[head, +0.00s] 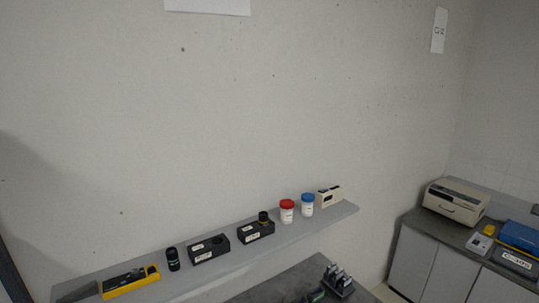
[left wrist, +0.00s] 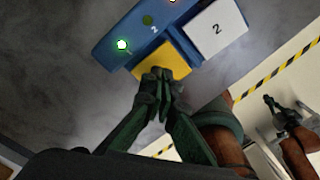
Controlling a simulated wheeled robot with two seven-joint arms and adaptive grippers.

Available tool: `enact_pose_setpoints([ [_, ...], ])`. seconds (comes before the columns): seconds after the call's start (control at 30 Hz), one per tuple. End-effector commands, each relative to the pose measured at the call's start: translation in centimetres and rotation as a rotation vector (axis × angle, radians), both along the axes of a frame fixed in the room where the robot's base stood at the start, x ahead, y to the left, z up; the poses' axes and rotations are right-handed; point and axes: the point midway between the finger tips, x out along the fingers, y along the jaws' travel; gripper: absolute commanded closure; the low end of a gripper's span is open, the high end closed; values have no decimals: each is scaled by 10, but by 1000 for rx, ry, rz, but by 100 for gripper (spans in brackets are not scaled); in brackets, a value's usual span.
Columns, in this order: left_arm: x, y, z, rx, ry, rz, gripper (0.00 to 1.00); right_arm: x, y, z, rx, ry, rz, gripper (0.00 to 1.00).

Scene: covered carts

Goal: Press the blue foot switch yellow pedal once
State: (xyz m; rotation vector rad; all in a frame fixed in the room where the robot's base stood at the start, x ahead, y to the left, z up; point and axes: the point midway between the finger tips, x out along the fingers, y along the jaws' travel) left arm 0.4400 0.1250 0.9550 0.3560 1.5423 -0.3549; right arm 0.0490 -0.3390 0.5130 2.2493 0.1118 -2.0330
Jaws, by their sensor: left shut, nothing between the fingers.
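The blue foot switch (left wrist: 128,30) lies at the top of the left wrist view, tilted in the picture. The foot switch and my left gripper do not show clearly in the head view.
In the head view a wall shelf (head: 215,268) holds a yellow-and-black device (head: 130,281), black blocks, and jars with red (head: 287,211) and blue lids. A grey cabinet (head: 435,262) with a beige machine (head: 456,200) stands right. Yellow-black striped edging (left wrist: 275,70) lies right in the wrist view.

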Motion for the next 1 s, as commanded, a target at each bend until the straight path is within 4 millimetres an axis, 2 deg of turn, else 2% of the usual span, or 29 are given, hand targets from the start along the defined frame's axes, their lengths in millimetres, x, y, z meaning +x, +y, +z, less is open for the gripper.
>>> enact_pose_setpoints([
  [1.0,0,0,39,0,-1,1,100,0,-1,20,-1,0,0,100],
])
